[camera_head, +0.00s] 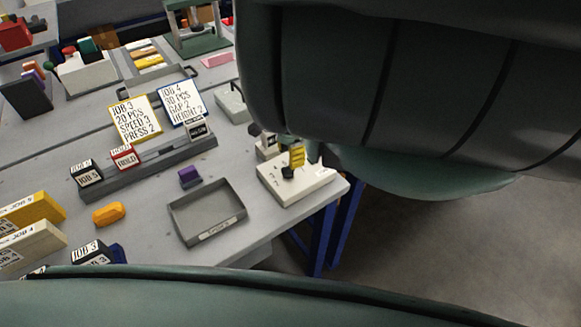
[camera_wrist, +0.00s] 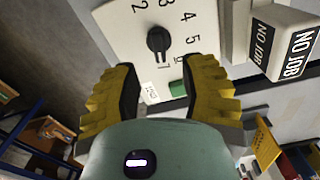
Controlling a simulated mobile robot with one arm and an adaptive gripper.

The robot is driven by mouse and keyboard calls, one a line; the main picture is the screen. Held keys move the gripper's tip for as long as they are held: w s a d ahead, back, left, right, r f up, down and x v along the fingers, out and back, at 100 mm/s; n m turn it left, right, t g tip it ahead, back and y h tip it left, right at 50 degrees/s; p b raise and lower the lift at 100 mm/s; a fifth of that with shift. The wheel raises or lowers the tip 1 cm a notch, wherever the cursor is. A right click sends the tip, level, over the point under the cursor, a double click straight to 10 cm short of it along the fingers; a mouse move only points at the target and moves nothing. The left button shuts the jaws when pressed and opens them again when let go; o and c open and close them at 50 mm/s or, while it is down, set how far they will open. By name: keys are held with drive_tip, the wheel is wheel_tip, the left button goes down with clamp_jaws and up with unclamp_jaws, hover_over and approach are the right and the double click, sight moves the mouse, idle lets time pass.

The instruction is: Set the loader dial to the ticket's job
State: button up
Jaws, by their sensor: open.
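The white dial box (camera_head: 318,188) stands at the table's right edge. Its black knob (camera_head: 288,172) shows again in the wrist view (camera_wrist: 158,40), with numbers 2 to 5 around it; where it points is unclear. My gripper (camera_wrist: 162,72) is open, its yellow fingers either side of the space just below the knob, apart from it. One yellow finger shows by the knob in the head view (camera_head: 297,156). A yellow-edged ticket (camera_head: 135,118) reads JOB 3, 20 PCS, SPEED 3, PRESS 2. A blue-edged ticket (camera_head: 181,103) reads JOB 4, 30 PCS, GAP 2, HEIGHT 2.
A grey rack (camera_head: 150,167) holds a JOB 5 block (camera_head: 87,175), a red HOLD block (camera_head: 124,157) and a NO JOB block (camera_head: 197,129). An empty grey tray (camera_head: 207,212) lies left of the dial box. Open floor (camera_head: 450,240) is right of the table.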

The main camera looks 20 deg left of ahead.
sight(288, 171)
wheel_tip(288, 171, down, 4)
drive_tip(key=shift+s+a, duration=0.1)
drive_tip(key=shift+f, duration=0.5)
drive_tip(key=shift+o, duration=0.5)
clamp_jaws()
